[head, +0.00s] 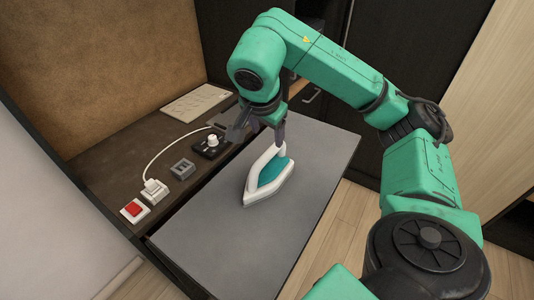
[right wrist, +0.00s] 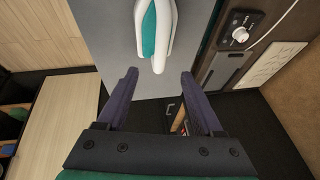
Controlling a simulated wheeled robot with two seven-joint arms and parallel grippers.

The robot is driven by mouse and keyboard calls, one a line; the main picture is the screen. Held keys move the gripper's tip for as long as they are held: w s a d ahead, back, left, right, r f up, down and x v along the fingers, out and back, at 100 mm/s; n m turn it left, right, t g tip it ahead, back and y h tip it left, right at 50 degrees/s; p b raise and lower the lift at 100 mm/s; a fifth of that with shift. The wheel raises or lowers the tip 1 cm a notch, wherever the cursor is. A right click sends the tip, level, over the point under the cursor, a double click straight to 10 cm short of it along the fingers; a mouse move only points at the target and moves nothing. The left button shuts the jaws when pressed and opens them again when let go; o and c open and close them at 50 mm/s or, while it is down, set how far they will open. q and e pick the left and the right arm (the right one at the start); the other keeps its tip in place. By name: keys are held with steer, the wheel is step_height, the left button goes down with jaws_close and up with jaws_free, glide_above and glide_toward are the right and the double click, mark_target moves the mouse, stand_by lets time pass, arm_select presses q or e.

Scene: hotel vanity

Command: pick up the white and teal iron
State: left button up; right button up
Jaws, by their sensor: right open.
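The white and teal iron (head: 268,176) rests on the grey board (head: 240,240) in the head view, near the board's far left part. In the right wrist view the iron (right wrist: 155,32) lies beyond my fingertips, with one end toward me. My right gripper (head: 262,132) is above the far end of the iron in the head view. It is open and empty; its two dark fingers stand apart in the right wrist view (right wrist: 160,80), and the iron is not between them. My left gripper is not seen.
A dark desk (head: 105,165) runs along the left, with a red switch (head: 134,210), a white plug with a cord (head: 155,191), a grey socket (head: 182,169) and a black knob panel (head: 211,145). A flat cream panel (head: 196,102) lies farther back. The board's near part is clear.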

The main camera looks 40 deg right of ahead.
steer(key=b, duration=0.4)
glide_above(268, 153)
steer(key=s+a, duration=0.2)
steer(key=s, duration=0.1)
step_height(268, 153, down, 5)
steer(key=p+x, duration=0.1)
steer(key=x, duration=0.2)
steer(key=p+x, duration=0.1)
steer(key=x, duration=0.1)
steer(key=w+p+x, duration=0.1)
steer(key=x, duration=0.2)
steer(key=shift+a+f, duration=0.1)
steer(key=shift+f, duration=0.1)
jaws_close()
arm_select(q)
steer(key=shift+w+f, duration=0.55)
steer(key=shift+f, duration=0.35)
arm_select(e)
steer(key=shift+r, duration=0.15)
